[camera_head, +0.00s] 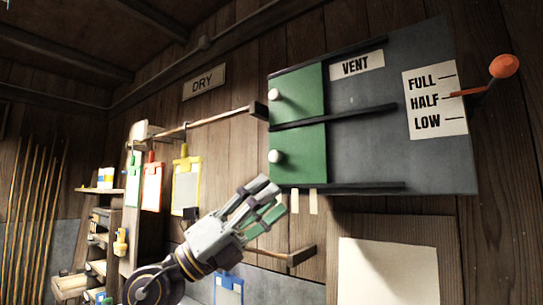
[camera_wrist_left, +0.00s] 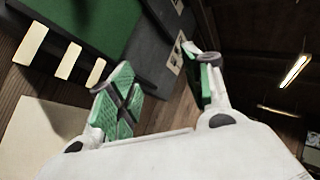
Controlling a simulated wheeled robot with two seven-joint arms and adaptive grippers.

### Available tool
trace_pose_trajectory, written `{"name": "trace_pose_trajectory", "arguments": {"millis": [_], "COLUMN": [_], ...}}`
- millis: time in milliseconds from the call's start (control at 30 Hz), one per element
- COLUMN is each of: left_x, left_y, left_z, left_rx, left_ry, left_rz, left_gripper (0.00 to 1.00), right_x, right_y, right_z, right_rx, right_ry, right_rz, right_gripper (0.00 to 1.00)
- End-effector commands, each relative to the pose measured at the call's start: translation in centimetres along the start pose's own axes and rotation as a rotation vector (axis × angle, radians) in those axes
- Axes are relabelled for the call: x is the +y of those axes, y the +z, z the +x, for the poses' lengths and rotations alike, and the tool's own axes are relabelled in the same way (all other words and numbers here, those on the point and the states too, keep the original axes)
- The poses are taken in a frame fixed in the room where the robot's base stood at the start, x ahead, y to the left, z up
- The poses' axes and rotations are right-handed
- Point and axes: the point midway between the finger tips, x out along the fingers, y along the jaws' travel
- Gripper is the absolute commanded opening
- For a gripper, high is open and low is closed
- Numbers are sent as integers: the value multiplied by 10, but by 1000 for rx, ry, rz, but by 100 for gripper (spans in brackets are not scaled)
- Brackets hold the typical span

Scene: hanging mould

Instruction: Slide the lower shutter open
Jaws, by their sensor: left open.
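The lower shutter (camera_head: 300,166) is a green panel with a round white knob (camera_head: 276,156) near its left edge. It sits at the left end of the lower pair of dark rails on the grey vent panel (camera_head: 365,155). A green panel also shows in the left wrist view (camera_wrist_left: 100,22); I cannot tell which shutter it is. My left gripper (camera_head: 273,202) is just below and left of the lower shutter, apart from the knob. Its green-padded fingers (camera_wrist_left: 160,85) are spread and empty. My right gripper is not in view.
The upper green shutter (camera_head: 299,92) with its own knob is above. An orange-knobbed lever (camera_head: 503,66) stands at right by the FULL, HALF, LOW label (camera_head: 435,100). A wooden rod (camera_head: 205,122) with hanging tags is at left. Pale strips (camera_head: 313,202) hang below the shutter.

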Motion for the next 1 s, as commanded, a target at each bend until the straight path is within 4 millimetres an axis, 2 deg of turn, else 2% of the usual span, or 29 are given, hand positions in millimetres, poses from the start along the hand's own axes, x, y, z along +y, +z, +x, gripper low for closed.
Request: {"name": "trace_pose_trajectory", "arguments": {"millis": [200,467,767,1000], "left_x": [-7,-8,-7,-12], "left_y": [-8,-7,14,46], "left_z": [19,33,40,39], "left_rx": [138,270,370,406], "left_ry": [72,192,367,533], "left_rz": [158,342,550,705], "left_gripper": [50,50,50,50], "right_x": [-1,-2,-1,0], "right_y": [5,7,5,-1], "right_z": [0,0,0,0], "right_rx": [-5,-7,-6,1], "right_ry": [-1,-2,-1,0], "right_rz": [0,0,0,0], "right_gripper": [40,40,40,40]}}
